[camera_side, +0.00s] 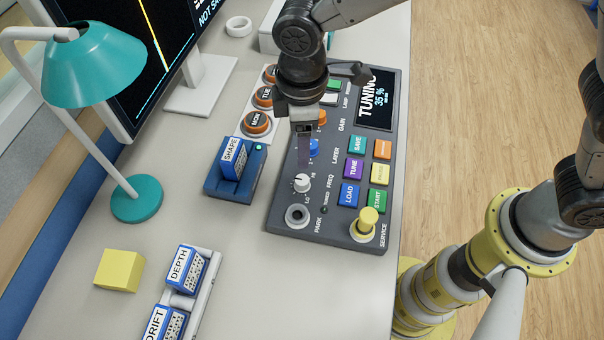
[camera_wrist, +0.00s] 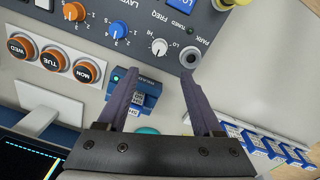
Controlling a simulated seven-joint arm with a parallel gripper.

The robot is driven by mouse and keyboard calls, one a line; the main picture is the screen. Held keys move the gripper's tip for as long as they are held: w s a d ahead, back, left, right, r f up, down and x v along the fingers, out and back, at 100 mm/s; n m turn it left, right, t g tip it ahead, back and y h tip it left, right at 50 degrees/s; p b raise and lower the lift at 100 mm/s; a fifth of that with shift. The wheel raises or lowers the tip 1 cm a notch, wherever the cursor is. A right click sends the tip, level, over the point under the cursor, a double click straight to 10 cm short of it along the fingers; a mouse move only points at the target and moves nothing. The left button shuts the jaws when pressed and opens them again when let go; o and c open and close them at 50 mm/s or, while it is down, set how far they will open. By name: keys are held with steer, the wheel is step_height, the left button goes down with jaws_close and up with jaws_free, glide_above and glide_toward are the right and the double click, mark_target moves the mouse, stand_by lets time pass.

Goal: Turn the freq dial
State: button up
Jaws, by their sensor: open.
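The freq dial is a white knob (camera_side: 301,183) on the dark control panel (camera_side: 345,233), between the LO and HI marks beside the FREQ label. It also shows in the wrist view (camera_wrist: 159,47), ahead of and between the fingertips. My gripper (camera_side: 304,160) is open and empty above the panel, on the far side of the freq dial near the blue layer dial (camera_side: 314,149). In the wrist view my two dark fingers (camera_wrist: 160,78) are spread apart and I see no contact with the dial. The gripper body hides part of the panel's upper area.
A blue holder with the SHAPE block (camera_side: 234,158) stands left of the panel. Orange day buttons (camera_side: 257,122) lie farther back. A yellow plunger (camera_side: 367,222) rises from the panel's near right corner. A teal lamp (camera_side: 138,198) stands at left. The table in front of the panel is clear.

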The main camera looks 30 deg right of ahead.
mark_target(302, 179)
steer(key=f, duration=1.3)
steer(key=shift+w+d, duration=0.2)
steer(key=shift+w, duration=0.05)
jaws_close()
